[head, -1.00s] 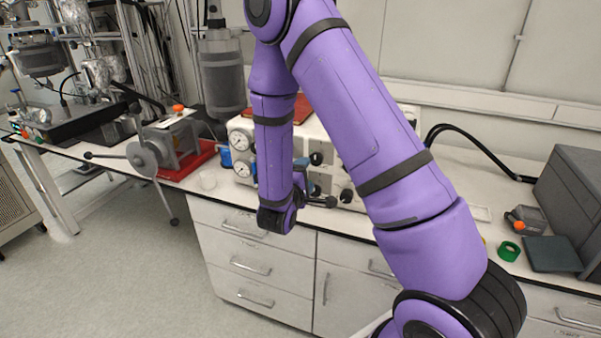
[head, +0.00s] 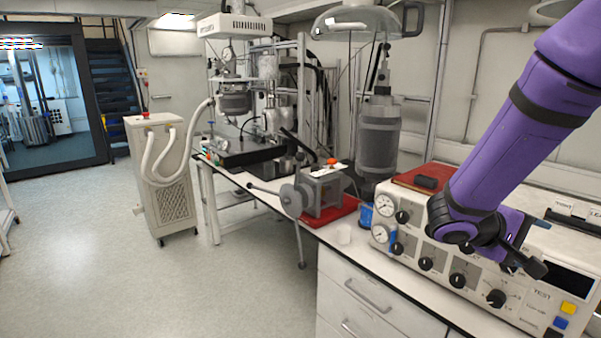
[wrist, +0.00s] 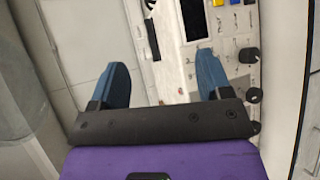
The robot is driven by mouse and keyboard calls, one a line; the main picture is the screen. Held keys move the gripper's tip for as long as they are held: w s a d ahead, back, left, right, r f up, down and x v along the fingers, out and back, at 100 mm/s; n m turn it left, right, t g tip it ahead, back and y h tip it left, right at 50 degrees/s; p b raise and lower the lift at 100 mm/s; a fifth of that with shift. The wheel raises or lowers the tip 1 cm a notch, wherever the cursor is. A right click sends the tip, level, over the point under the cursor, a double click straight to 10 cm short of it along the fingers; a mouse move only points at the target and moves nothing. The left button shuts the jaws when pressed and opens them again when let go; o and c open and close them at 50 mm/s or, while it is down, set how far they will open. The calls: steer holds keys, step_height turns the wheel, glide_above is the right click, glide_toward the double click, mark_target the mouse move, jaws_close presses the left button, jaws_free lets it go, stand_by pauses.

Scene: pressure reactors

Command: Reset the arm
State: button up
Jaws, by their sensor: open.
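My purple arm (head: 540,120) comes in from the upper right of the head view, and its wrist end hangs in front of the white control box (head: 408,250). My gripper shows clearly in the wrist view (wrist: 164,78). Its two blue fingers are wide apart with nothing between them. In the head view the blue fingers cannot be made out behind the dark wrist parts. The control box with its dark screen (wrist: 194,20) and black knobs also shows beyond the fingers in the wrist view; I see no contact with it.
A vise-like device (head: 325,188) with long handles stands on a red tray (head: 335,213), left of the control box. A grey cylindrical vessel (head: 378,140) is behind it. A white wheeled unit (head: 160,185) stands on the floor at left. Open floor (head: 100,270) lies in front.

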steer(key=s+a+r+m+t+y, duration=0.1)
steer(key=s+a+r+t+y, duration=0.1)
steer(key=s+a+r+y, duration=0.3)
steer(key=s+a+r+t+y, duration=0.3)
steer(key=s+a+r+y, duration=0.3)
steer(key=s+y, duration=0.3)
steer(key=shift+s+a+r+m, duration=0.15)
steer(key=shift+s+a+m, duration=0.25)
steer(key=shift+s+a, duration=0.45)
